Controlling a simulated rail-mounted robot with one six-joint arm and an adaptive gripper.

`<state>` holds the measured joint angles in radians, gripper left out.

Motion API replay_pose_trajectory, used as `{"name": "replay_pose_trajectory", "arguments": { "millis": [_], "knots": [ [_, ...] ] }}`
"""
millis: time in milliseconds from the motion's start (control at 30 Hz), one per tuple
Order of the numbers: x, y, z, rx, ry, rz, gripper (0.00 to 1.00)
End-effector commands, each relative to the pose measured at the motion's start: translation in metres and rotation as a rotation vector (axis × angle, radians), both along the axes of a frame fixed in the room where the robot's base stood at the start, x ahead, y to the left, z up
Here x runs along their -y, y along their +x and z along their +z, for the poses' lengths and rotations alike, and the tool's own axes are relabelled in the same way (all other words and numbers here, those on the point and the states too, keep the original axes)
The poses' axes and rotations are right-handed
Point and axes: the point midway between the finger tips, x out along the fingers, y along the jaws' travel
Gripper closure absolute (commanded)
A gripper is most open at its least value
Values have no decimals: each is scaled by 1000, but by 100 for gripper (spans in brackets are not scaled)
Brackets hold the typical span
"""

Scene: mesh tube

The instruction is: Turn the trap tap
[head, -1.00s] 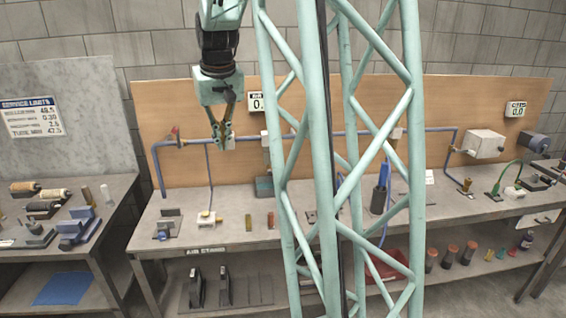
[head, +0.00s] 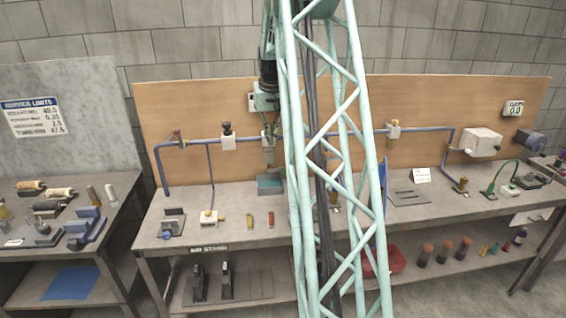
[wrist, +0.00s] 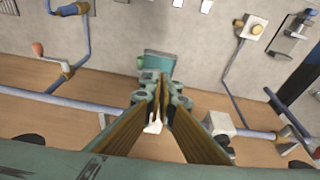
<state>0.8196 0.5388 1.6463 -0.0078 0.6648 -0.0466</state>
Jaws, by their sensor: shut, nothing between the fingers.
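My gripper (head: 268,160) is in front of the board, just above a teal block (head: 270,184) on the bench. In the wrist view its fingers (wrist: 161,92) are together and empty, with the teal block (wrist: 158,63) beyond their tips. A small white part (wrist: 152,123) shows partly behind the fingers; I cannot tell what it is or whether they touch it. No part is labelled as the trap tap. A white block with a yellow knob (head: 209,217) sits on the bench below a pipe drop, left of my gripper; it also shows in the wrist view (wrist: 250,28).
A blue pipe (head: 300,137) runs along the board. It carries a red-handled valve (head: 177,136), a black-knobbed white fitting (head: 228,141) and a yellowish fitting (head: 393,130). My lattice mast hides the bench's middle. A red bin (head: 390,262) is on the lower shelf.

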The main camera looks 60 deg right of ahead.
Motion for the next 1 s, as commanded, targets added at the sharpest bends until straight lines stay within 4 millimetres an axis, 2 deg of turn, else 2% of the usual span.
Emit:
{"name": "replay_pose_trajectory", "arguments": {
  "millis": [33, 133, 333, 1000],
  "knots": [
    [14, -4, -3, -1, 2, -13, 100],
    [34, -9, -12, -1, 3, -33, 100],
    [58, -16, -23, 0, 4, -57, 100],
    [62, -16, -30, -1, 4, -59, 100]
  ]
}}
